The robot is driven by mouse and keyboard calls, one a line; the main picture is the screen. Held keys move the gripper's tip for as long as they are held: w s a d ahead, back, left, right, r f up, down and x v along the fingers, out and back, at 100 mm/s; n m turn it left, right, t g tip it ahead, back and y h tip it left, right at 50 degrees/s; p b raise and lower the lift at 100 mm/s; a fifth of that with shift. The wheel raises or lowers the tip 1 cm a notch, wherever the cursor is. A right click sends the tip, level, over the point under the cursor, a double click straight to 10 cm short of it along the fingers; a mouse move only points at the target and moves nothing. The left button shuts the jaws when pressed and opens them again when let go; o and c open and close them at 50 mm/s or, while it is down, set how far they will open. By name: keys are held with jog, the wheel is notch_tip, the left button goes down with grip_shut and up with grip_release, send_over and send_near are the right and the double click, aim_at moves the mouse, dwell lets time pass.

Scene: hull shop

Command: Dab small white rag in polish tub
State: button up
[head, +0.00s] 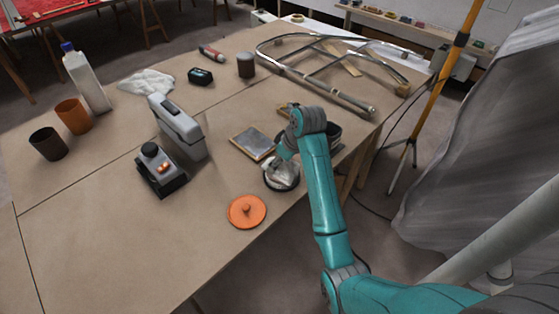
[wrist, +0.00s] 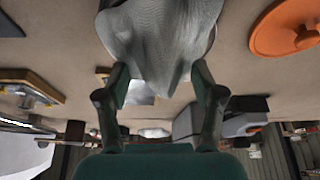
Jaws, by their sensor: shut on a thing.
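The small white rag (head: 281,171) hangs bunched from my gripper (head: 284,157), over a low, dark round tub (head: 282,187), which I take for the polish tub. In the wrist view the rag (wrist: 165,40) spreads between the two fingers of my gripper (wrist: 161,76) and hides most of the tub behind it. I cannot tell whether the rag touches the polish inside. The orange knobbed lid (head: 246,211) lies flat on the table, left and nearer; it also shows in the wrist view (wrist: 285,28).
A framed flat plate (head: 253,142) lies just left of the tub. A grey case (head: 177,127), a black device (head: 160,171), cups and a white bottle (head: 86,80) stand further left. A metal frame (head: 325,88) fills the back right. The table's front left is clear.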

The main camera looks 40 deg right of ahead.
jog(key=shift+f, duration=0.55)
dwell(1.7)
jog(key=shift+a, duration=0.1)
